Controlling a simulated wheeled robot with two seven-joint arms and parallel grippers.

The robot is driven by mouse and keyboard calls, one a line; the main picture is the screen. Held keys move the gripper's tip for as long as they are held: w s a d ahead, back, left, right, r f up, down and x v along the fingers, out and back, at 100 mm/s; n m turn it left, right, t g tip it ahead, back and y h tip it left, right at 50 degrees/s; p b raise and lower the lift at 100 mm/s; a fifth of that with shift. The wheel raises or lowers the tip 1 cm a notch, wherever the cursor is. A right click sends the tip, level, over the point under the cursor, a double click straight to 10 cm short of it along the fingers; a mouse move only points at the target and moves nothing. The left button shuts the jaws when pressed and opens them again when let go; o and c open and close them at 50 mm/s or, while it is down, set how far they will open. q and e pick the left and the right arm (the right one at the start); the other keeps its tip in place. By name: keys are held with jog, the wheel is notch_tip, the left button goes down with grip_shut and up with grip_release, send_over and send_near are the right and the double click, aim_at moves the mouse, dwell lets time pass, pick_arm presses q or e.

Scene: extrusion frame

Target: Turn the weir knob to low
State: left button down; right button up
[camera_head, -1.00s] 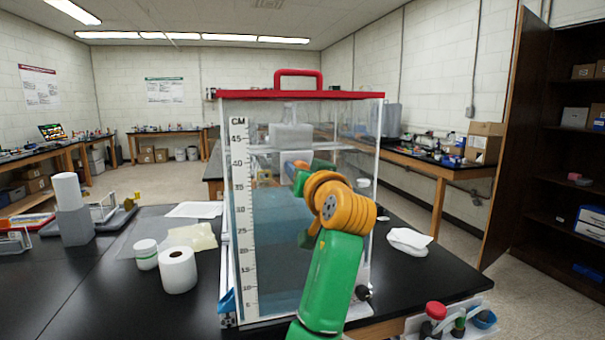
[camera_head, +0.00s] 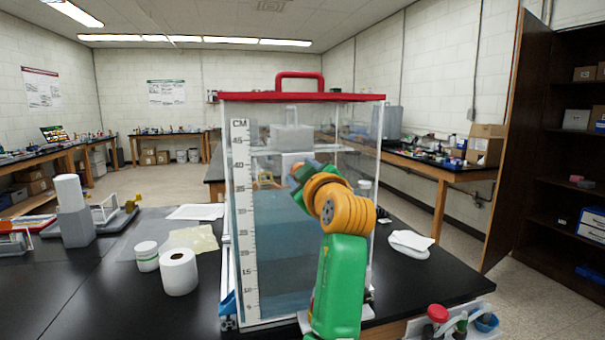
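A clear water tank (camera_head: 305,97) with a red lid rim and red handle stands on the black table. A white CM scale (camera_head: 242,200) runs up its left front edge, and blue water fills its lower part. A grey block and a pale shelf show inside near the top. I cannot make out the weir knob for certain. My green and orange arm (camera_head: 342,280) rises from below in front of the tank's right half and hides part of it. Its wrist points away to the left. No gripper fingers can be seen. My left arm is not in view.
A paper roll (camera_head: 179,272) and a white jar (camera_head: 147,256) stand left of the tank. A crumpled white cloth (camera_head: 410,243) lies to its right. A rack with red and blue caps (camera_head: 450,322) is at the lower right. A blue piece (camera_head: 227,302) sits at the tank's lower left.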

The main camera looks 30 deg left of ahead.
pick_arm(q)
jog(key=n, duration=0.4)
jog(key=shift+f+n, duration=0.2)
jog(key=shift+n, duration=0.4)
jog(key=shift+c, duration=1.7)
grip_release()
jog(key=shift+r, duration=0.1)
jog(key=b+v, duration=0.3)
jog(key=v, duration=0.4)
jog(key=shift+b, duration=0.3)
